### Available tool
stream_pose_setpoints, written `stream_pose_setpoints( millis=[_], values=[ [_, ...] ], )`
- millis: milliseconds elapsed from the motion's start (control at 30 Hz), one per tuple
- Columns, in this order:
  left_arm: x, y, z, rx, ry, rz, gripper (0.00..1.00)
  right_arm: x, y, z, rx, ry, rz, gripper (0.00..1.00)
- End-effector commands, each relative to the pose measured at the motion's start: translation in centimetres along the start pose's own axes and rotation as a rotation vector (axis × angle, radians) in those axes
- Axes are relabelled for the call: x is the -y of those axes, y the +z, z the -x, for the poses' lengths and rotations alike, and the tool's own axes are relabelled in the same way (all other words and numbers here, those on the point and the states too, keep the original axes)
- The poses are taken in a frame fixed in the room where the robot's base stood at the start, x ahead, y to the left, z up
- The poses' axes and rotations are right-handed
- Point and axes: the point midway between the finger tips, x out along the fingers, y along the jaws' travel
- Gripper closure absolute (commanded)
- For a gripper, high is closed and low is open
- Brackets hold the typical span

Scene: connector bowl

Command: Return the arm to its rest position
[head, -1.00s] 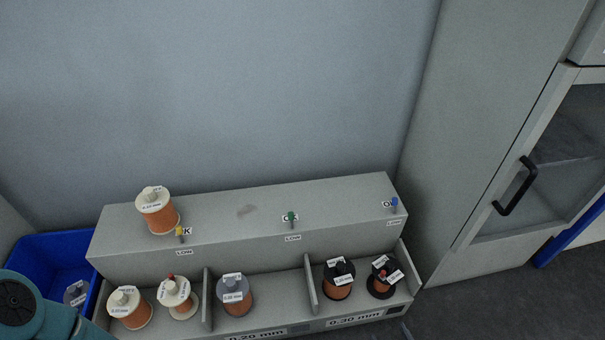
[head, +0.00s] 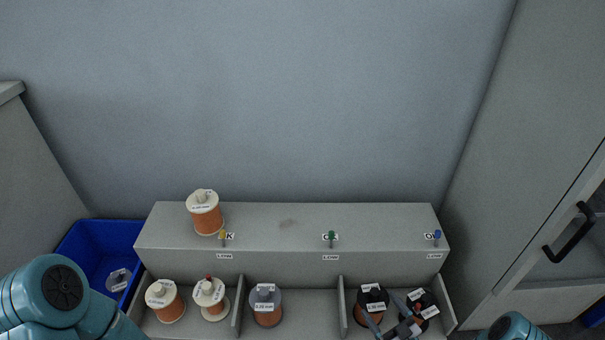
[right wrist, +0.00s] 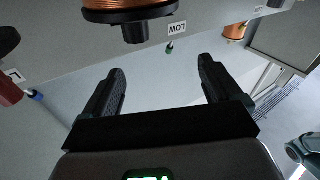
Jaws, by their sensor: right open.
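My right gripper (head: 384,312) is at the lower right of the head view, in front of the rightmost bay of the spool rack (head: 300,270). Its two fingers are apart and nothing is between them. In the right wrist view the open fingers (right wrist: 160,72) also frame an empty gap. A black-flanged copper spool (right wrist: 130,12) shows above them there. In the head view the fingers overlap part of two black-flanged spools, the left one (head: 373,295) and the right one (head: 428,311). My left gripper is out of frame; only a teal arm link of mine shows at lower left.
A white-flanged spool (head: 205,213) stands on the rack's top. Two white-flanged spools (head: 165,301) (head: 211,299) and a grey-flanged one (head: 266,305) sit in the other bays. A blue bin (head: 98,255) holds a grey-flanged item. A cabinet with a black handle (head: 570,233) stands right.

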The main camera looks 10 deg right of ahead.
Motion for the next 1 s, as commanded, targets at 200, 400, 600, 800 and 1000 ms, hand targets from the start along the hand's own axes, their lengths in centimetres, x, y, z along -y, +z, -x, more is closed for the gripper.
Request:
stream_pose_setpoints(
  millis=[200, 400, 600, 800, 1000],
  values=[
    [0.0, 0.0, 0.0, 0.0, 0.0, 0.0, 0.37, 7.0, -7.2, -8.9, 0.316, -0.126, -0.131, 0.08],
    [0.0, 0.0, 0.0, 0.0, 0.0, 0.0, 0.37, 13.8, -7.7, -3.3, 0.829, -0.088, -0.385, 0.08],
    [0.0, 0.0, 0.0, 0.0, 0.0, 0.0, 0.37, 16.9, -6.2, 6.0, 1.226, 0.038, -0.629, 0.08],
    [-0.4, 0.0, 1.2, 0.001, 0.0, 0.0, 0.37, 19.6, -7.4, 12.3, 1.52, 0.161, -0.852, 0.08],
    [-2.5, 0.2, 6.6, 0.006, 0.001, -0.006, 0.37, 18.9, -13.1, 11.7, 1.514, 0.148, -0.84, 0.08]
  ],
)
